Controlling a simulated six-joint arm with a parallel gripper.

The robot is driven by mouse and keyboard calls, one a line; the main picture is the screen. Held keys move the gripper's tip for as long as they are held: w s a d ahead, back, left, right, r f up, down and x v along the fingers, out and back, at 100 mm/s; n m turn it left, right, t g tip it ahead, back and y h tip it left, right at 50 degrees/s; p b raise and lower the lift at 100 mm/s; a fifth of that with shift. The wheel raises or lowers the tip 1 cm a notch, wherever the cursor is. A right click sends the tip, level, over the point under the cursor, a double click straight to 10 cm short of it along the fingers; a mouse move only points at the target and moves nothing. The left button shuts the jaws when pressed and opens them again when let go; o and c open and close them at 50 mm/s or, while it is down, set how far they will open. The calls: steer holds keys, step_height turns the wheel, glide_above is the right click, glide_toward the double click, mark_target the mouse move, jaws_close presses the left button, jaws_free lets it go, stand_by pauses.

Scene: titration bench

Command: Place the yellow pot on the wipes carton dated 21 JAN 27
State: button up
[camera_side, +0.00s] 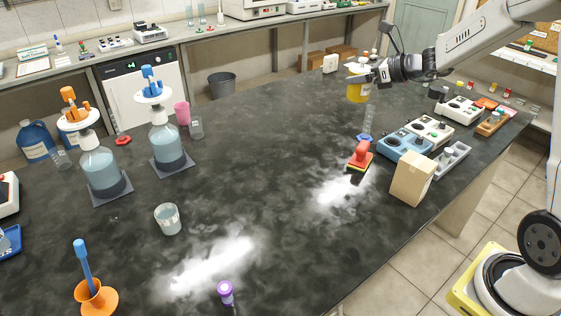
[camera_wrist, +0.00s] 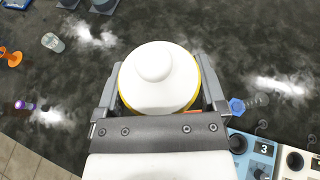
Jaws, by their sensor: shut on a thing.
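The yellow pot (camera_side: 357,93) hangs upright in my gripper (camera_side: 361,77), above the far right part of the dark bench. In the wrist view the pot's white domed lid (camera_wrist: 158,80) fills the space between the fingers of my gripper (camera_wrist: 160,76), with a thin yellow rim showing. My gripper is shut on the pot. A tan carton (camera_side: 411,178) stands near the bench's right edge, apart from the pot and nearer the side camera. A small white box (camera_side: 330,63) stands at the far edge. No date is readable on either, so I cannot tell which is the wipes carton.
A clear cylinder with a blue base (camera_side: 366,125) stands below the pot. Flasks with dispensers (camera_side: 100,165) stand left. The bench middle is clear.

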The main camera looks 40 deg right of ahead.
steer(key=s+a+f+n+g+y, duration=0.8)
steer(key=s+n+g, duration=0.3)
steer(key=n+g, duration=0.4)
steer(key=shift+n+g, duration=0.3)
steer(key=shift+n, duration=0.5)
steer(key=s+n+g+h, duration=0.1)
steer(key=n+g, duration=0.1)
steer(key=s+f+n+g+h, duration=0.1)
steer(key=n+g, duration=0.1)
steer(key=s+d+n+g+h, duration=0.1)
steer(key=s+n+g, duration=0.1)
steer(key=shift+d+f+g, duration=0.1)
steer(key=shift+f+g, duration=0.1)
steer(key=shift+g, duration=0.2)
steer(key=s+d+r+n+h, duration=0.1)
steer(key=s+d+n+h, duration=0.25)
steer(key=n+h, duration=0.55)
steer(key=s+d+r+n+h, duration=0.25)
steer(key=d+n+h, duration=0.25)
steer(key=n+h, duration=0.35)
steer(key=w+d+r+n+t+h, duration=0.3)
steer(key=d+r+n+t+h, duration=0.3)
steer(key=r+n+t, duration=0.15)
step_height(320, 180, down, 6)
steer(key=shift+a, duration=0.2)
